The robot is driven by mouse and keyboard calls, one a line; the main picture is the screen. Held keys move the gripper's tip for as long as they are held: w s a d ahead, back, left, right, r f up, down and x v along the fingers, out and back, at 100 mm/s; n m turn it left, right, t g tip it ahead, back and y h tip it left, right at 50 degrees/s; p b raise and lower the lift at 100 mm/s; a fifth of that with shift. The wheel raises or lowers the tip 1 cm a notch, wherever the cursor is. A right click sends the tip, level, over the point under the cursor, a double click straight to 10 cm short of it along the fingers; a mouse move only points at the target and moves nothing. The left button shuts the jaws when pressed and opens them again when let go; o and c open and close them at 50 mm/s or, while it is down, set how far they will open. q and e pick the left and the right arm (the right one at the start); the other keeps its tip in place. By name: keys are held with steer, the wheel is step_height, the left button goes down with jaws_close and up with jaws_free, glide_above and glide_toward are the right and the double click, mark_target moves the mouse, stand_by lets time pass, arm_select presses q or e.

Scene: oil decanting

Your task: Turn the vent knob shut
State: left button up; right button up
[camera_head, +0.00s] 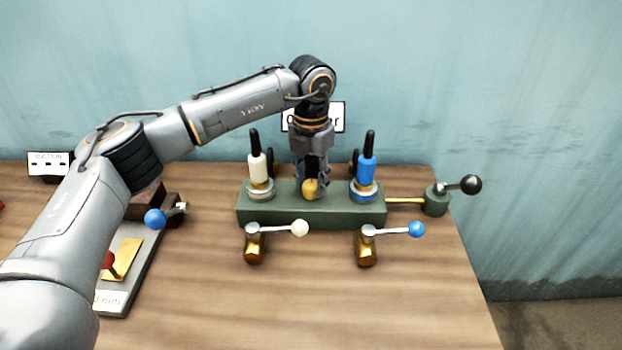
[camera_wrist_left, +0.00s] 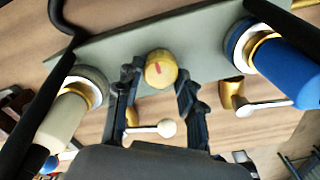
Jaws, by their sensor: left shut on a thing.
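The vent knob (camera_head: 310,189) is a small brass knob on the middle of the green manifold block (camera_head: 340,216). In the left wrist view the knob (camera_wrist_left: 160,69) shows a short red mark on its face. My left gripper (camera_head: 311,174) reaches down onto the knob from above and behind, and is shut on it. Its two dark fingers stand either side of the knob in the left wrist view (camera_wrist_left: 156,84). Part of the knob is hidden by the fingers in the head view. My right gripper is not in view.
A cream bottle (camera_head: 257,168) and a blue bottle (camera_head: 367,171) stand close on either side of my gripper. Below are brass taps with a cream-ended lever (camera_head: 299,228) and a blue-ended lever (camera_head: 416,229). A black-ball lever (camera_head: 471,184) is at right. The front table is clear.

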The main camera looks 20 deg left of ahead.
mark_target(311, 184)
arm_select(q)
steer(key=shift+r, duration=0.1)
steer(key=o, duration=1.2)
step_height(311, 184, up, 12)
steer(key=shift+f, duration=0.1)
